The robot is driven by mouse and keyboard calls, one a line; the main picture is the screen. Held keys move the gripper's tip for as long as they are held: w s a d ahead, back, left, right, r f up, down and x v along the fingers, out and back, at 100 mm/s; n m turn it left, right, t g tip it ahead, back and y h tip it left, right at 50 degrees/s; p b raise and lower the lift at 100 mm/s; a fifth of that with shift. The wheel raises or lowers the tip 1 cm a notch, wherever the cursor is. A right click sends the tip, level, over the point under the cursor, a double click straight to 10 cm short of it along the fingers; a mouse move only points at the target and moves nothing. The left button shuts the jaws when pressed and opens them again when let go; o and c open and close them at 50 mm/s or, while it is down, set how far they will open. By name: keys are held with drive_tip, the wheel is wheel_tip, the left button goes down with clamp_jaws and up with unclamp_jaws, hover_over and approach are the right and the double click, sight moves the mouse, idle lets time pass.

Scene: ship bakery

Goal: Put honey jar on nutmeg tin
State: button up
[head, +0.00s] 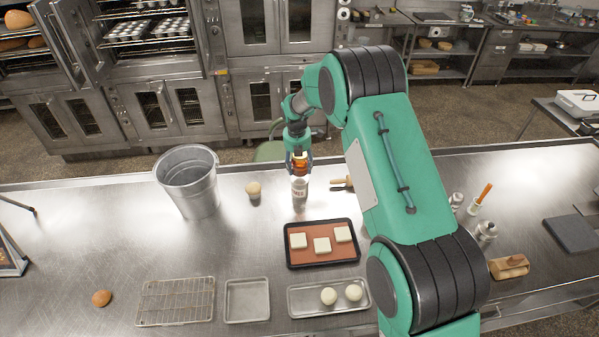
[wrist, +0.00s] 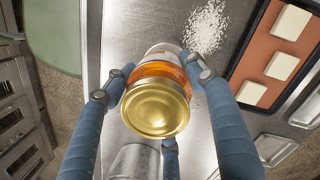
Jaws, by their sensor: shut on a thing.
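The honey jar (head: 300,166) is amber with a gold lid. In the wrist view its gold lid (wrist: 156,108) faces the camera, with a band of orange honey beyond it. My gripper (head: 299,157) is shut on the jar, its blue fingers around the jar's sides (wrist: 158,75). The nutmeg tin (head: 299,188) is a pale cylinder with red lettering, upright on the steel counter. The jar is upright directly above the tin in the head view. I cannot tell whether they touch. In the wrist view the jar hides most of what lies beneath.
A metal bucket (head: 188,183) stands left of the tin, with a small round bun (head: 254,189) between. A tray (head: 322,264) with white squares lies in front. A wooden-handled item (head: 342,183) lies right. A white speckled patch (wrist: 207,25) shows near the jar.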

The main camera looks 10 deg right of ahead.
sight(300, 171)
drive_tip(key=shift+f+p, duration=0.3)
drive_tip(key=shift+f, duration=1.4)
drive_tip(key=shift+f, duration=0.1)
drive_tip(key=o, duration=1.7)
drive_tip(key=r, duration=0.4)
drive_tip(key=s+r+b, duration=0.1)
drive_tip(key=r, duration=0.7)
drive_tip(key=shift+s+a, duration=0.15)
drive_tip(key=shift+a, duration=0.25)
